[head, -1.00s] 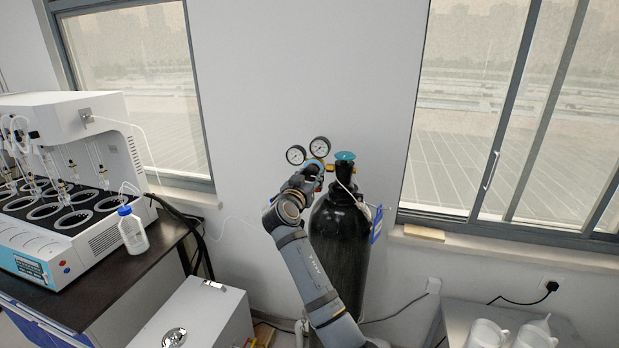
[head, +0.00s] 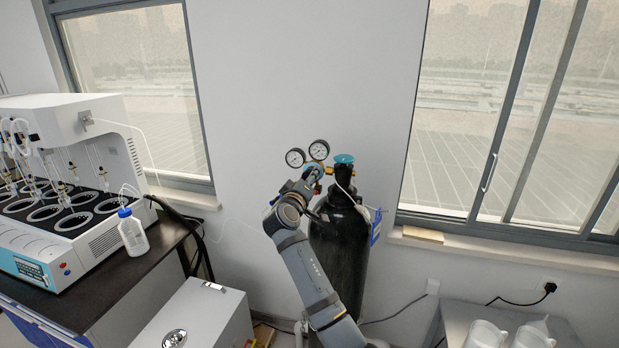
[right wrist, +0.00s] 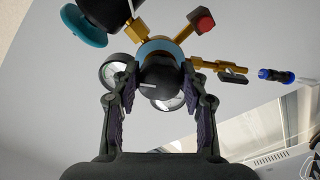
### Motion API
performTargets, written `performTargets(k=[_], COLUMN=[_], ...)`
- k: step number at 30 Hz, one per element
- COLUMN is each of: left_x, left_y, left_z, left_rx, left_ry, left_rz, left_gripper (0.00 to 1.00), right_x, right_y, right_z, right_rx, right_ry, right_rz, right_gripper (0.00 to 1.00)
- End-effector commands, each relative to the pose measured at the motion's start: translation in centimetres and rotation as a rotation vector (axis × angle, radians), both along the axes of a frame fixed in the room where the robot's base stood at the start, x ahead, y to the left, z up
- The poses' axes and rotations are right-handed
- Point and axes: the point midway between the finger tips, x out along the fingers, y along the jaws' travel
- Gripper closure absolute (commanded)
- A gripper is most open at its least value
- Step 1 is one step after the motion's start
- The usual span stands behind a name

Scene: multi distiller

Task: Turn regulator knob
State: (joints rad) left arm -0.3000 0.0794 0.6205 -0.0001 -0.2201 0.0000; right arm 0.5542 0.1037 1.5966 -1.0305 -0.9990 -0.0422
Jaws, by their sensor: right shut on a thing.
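The gas regulator with two round gauges (head: 318,150) sits on top of the black gas cylinder (head: 340,240). Its black knob (right wrist: 160,85) shows in the right wrist view, with a white line on its face and a light blue ring behind it. My right gripper (right wrist: 160,92) is shut on the knob, with one finger on each side. In the head view my right gripper (head: 308,180) reaches the regulator from below left and hides the knob. The cylinder's teal valve cap (head: 344,158) stands right of the gauges. My left gripper is not in view.
A white multi-position distiller (head: 75,190) and a bottle with a blue cap (head: 132,232) stand on the dark bench at left. A white box (head: 195,315) is low in front. A grey table with white jugs (head: 487,334) is at lower right.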

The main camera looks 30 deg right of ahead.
Motion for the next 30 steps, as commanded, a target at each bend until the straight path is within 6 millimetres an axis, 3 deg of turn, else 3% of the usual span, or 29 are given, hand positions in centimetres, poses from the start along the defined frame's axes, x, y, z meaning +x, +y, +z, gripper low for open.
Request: performTargets(k=[15, 30], left_x=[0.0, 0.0], left_y=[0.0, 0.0], left_z=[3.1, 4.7], left_rx=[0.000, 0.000], left_ry=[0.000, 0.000], left_rz=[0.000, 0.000], left_gripper=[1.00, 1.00], right_x=[0.0, 0.0], right_y=[0.0, 0.0], right_z=[0.3, 0.1], right_rx=[-0.302, -0.460], right_ry=[0.356, 0.541], right_rz=[0.001, 0.001], right_gripper=[0.88, 0.88])
